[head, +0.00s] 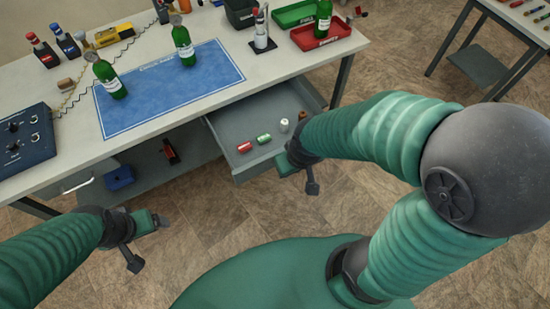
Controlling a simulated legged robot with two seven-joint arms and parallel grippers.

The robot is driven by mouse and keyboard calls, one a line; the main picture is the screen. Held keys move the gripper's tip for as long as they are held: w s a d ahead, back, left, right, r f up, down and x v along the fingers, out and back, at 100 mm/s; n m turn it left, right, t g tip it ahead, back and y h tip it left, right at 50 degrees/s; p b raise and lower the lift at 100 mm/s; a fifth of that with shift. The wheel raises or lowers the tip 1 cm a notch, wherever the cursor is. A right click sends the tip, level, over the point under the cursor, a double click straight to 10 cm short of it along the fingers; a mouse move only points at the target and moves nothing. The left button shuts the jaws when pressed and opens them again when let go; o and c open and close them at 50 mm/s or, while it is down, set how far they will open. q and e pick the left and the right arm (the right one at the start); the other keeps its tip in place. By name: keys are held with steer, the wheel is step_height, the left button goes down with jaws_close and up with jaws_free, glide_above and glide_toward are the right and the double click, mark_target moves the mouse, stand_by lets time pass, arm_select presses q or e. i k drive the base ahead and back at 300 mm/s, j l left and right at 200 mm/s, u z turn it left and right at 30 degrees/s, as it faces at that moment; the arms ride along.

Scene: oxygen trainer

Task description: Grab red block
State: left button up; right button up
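A small red block-like item (244,147) with a pale label lies in the open grey drawer (237,122), near its front edge. Another red item (171,152), partly dark, stands on the grey shelf under the table. I cannot tell which one is the red block. My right gripper (298,178) hangs just in front of the drawer, to the right of the red item in it. Its fingers are apart with nothing between them. My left gripper (148,243) is low at the left, in front of the shelf. Its fingers are also apart and empty.
A green item (264,138) and a white item (284,125) lie beside the red one in the drawer. A blue bin (119,178) is on the shelf. Green bottles (184,46) stand on the blue mat (164,84). A red tray (331,38) is at the back right.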

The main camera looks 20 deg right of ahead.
mark_target(243, 148)
steer(key=i+l+u, duration=0.15)
steer(key=l+u, duration=0.25)
steer(key=i+l+u, duration=0.1)
steer(key=l+u, duration=0.15)
steer(key=u, duration=0.15)
steer(key=l+u, duration=0.4)
